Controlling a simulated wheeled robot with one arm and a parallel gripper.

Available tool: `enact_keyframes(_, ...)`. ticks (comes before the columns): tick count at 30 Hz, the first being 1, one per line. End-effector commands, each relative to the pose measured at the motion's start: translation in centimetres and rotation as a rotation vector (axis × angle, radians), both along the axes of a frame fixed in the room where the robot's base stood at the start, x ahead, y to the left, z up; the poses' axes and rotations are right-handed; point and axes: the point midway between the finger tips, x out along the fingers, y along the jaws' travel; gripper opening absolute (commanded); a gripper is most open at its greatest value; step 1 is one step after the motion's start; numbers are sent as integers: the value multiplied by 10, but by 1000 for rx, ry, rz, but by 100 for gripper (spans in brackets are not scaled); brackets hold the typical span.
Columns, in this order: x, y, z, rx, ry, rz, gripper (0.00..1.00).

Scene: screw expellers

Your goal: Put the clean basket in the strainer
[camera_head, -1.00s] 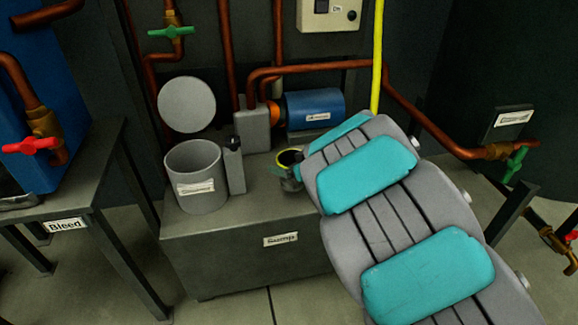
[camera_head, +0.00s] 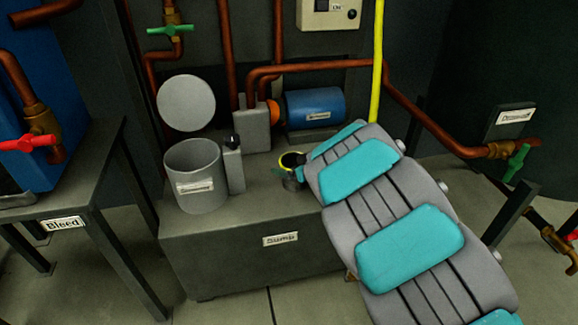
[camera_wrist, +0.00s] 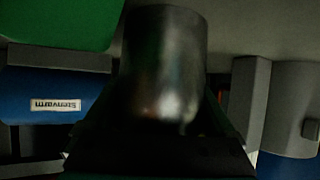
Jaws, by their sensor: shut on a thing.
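My gripper (camera_head: 298,172) is shut on the basket, a metal cylinder (camera_wrist: 165,65) that fills the middle of the wrist view. In the head view the held basket (camera_head: 290,163) is small, with a yellow ring at its open top, and is partly hidden by my gripper and arm. An open grey cylindrical pot (camera_head: 197,197), apparently the strainer, stands on the bench to the left of my gripper. Its round grey lid (camera_head: 186,103) is raised behind it. The pot's label is too blurred to read. The basket is outside the pot, and I cannot tell its height above the bench.
A narrow grey block (camera_head: 235,170) with a black knob stands between the pot and my gripper. A grey box (camera_head: 252,130) and a blue cylinder (camera_head: 315,108) stand behind. Copper pipes (camera_head: 310,66) run along the back. The grey bench (camera_head: 240,215) is clear in front.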

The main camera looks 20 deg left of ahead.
Motion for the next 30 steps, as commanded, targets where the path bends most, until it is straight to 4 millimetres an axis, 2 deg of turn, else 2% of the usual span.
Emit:
enact_keyframes(1, 0, 0, -1, 0, 0, 0, 93)
enact_keyframes(3, 0, 0, -1, 0, 0, 0, 100)
enact_keyframes(14, -2, -3, 5, 1, -1, -1, 100)
enact_keyframes(20, -17, -23, 20, 2, -1, 0, 100)
enact_keyframes(30, -48, -69, 50, 1, -2, -3, 100)
